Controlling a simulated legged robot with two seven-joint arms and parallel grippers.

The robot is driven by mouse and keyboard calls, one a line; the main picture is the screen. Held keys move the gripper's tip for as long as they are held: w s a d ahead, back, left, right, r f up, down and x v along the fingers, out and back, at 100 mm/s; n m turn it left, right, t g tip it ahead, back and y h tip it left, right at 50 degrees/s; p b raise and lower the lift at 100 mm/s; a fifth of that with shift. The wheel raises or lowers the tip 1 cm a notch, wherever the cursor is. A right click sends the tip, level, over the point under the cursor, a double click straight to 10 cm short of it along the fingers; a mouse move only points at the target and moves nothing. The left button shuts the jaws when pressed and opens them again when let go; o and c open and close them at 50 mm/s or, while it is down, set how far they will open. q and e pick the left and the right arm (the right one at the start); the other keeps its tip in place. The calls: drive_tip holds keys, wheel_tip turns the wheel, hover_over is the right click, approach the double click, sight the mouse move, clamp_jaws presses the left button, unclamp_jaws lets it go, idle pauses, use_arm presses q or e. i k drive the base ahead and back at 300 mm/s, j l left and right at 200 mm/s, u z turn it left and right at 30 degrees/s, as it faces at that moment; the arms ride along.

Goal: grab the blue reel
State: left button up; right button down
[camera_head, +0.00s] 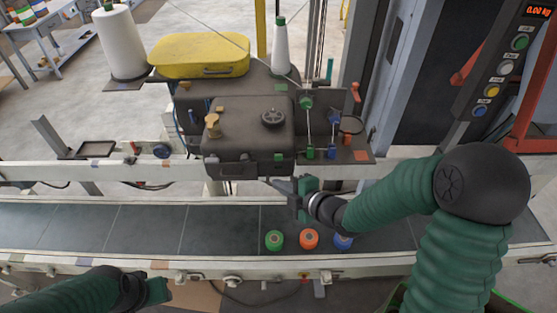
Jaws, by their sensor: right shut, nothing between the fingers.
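The blue reel (343,243) stands on the dark conveyor belt, at the right end of a short row with an orange reel (309,238) and a green reel (274,240).
A dark bagging machine (247,135) with a yellow cover (198,55) and white thread cones stands behind the belt, close to my right gripper. The conveyor belt (140,228) is clear left of the reels. A button panel (505,68) hangs at the upper right.

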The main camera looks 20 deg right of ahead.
sight(341, 243)
drive_tip(key=z, duration=1.35)
drive_tip(key=i+j+u, duration=0.1)
drive_tip(key=i+j, duration=0.15)
drive_tip(key=i, duration=0.25)
drive_tip(key=i+j, duration=0.2)
drive_tip(key=i, duration=0.25)
drive_tip(key=j+u, duration=0.05)
